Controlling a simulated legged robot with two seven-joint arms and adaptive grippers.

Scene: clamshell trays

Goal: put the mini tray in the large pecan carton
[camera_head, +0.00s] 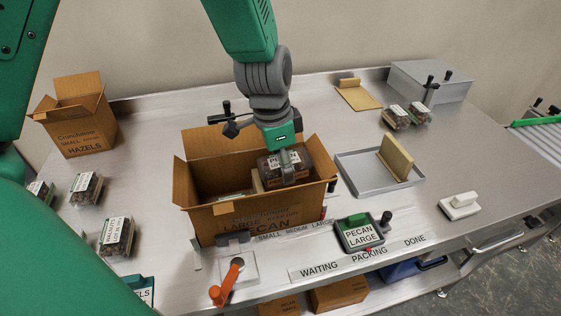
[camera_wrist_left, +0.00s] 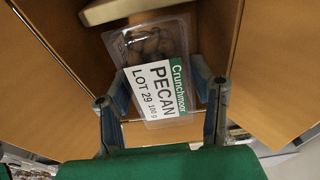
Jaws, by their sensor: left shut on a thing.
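The mini tray (camera_head: 272,164) is a clear clamshell of brown nuts with a white and green PECAN label. My left gripper (camera_head: 287,170) is shut on it, at the right part of the opening of the large pecan carton (camera_head: 205,224). In the left wrist view, the tray (camera_wrist_left: 152,90) lies between the two fingers of the gripper (camera_wrist_left: 163,98), with brown carton walls around it. My right gripper is out of view.
A pale block (camera_head: 257,184) and a partly hidden label (camera_head: 232,197) show inside the carton. A hazels carton (camera_head: 78,130) and several trays (camera_head: 86,188) stand at left. A grey tray (camera_head: 358,180) with a tan board (camera_head: 396,158) lies at right. An orange-handled lever (camera_head: 231,275) is in front.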

